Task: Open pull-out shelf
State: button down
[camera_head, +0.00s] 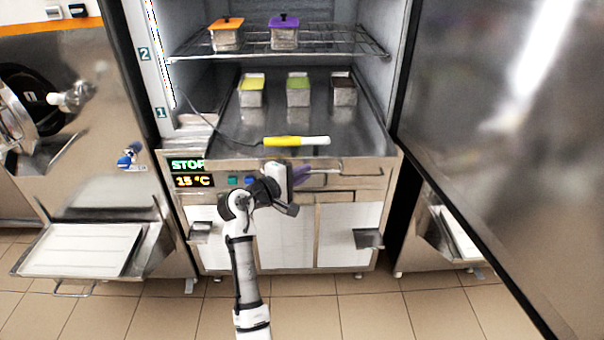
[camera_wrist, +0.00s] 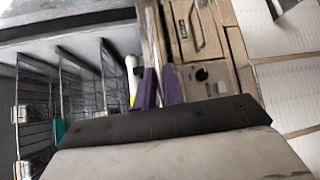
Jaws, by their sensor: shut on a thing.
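The pull-out shelf (camera_head: 345,183) shows as a steel front strip below the open freezer cabinet, to the right of the display panel. It sits about flush with the cabinet front. My gripper (camera_head: 300,174) reaches this front from below, to the right of the panel buttons. Its purple fingers are closed on a thin edge at the shelf front. The wrist view shows the two purple fingers (camera_wrist: 161,87) side by side against that edge. The exact contact is partly hidden by my gripper body.
The freezer floor (camera_head: 350,125) holds several small tubs and a yellow-and-white tool (camera_head: 296,141) near its front edge. A wire rack (camera_head: 340,42) with two tubs is above. The open door (camera_head: 480,120) stands at the right. The tiled floor in front is clear.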

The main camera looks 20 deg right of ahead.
jog(key=shift+w+a, duration=0.1)
jog(key=c, duration=1.8)
grip_release()
jog(key=shift+o, duration=0.2)
jog(key=b+v, duration=0.3)
jog(key=v, duration=1)
jog(key=shift+s+a, duration=0.3)
jog(key=shift+r, duration=0.1)
